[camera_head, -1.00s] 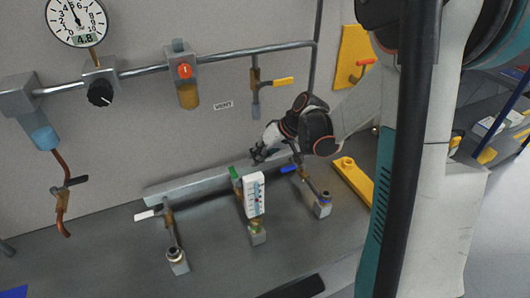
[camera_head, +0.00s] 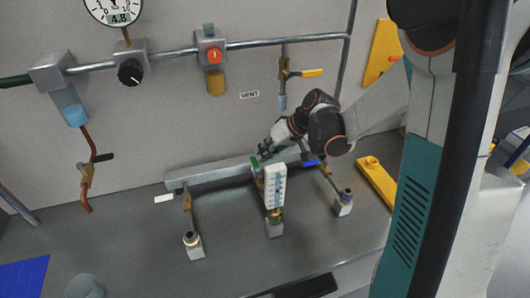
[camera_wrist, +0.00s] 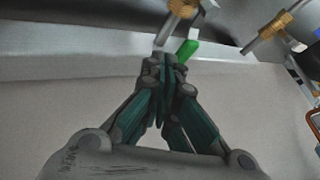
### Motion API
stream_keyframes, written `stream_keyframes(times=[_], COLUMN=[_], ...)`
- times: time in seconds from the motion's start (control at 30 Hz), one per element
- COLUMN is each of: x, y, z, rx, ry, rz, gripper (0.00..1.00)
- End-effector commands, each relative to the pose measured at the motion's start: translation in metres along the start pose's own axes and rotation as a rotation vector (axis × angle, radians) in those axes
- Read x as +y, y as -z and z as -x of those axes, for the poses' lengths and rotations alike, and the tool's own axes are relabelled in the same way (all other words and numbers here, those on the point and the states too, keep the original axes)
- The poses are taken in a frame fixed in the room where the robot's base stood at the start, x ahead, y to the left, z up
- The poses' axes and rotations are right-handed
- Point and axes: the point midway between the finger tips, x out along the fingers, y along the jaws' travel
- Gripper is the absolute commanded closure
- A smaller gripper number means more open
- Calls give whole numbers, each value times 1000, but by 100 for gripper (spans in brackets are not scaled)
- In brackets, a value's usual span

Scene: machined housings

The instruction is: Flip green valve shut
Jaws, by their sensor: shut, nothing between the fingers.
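The green valve handle (camera_head: 255,163) shows in the head view just behind and left of the white gauge tag on the middle pipe. In the wrist view the green handle (camera_wrist: 187,50) lies just beyond my fingertips, angled off a brass valve body (camera_wrist: 183,8). My gripper (camera_head: 264,152) is beside the handle, close to the wall ledge. In the wrist view my gripper (camera_wrist: 165,62) is shut with nothing between its fingers. Whether the fingertips touch the handle I cannot tell. The valve body is mostly hidden behind the tag in the head view.
The white-handled valve (camera_head: 164,198) stands to the left and the blue-handled valve (camera_head: 311,163) to the right, near my wrist. The tag (camera_head: 275,186) is close in front. A ledge (camera_head: 215,174) runs behind. A yellow-handled vent valve (camera_head: 312,73) is above.

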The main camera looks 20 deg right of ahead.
Motion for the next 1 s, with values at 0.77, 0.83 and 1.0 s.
stream_keyframes(times=[0.77,0.83,1.0], x=[-7,-8,-14], y=[4,5,7], z=[-6,-7,-11], rx=[-59,-69,-107], ry=[59,70,109], rz=[111,131,202], gripper=[100,100,100])
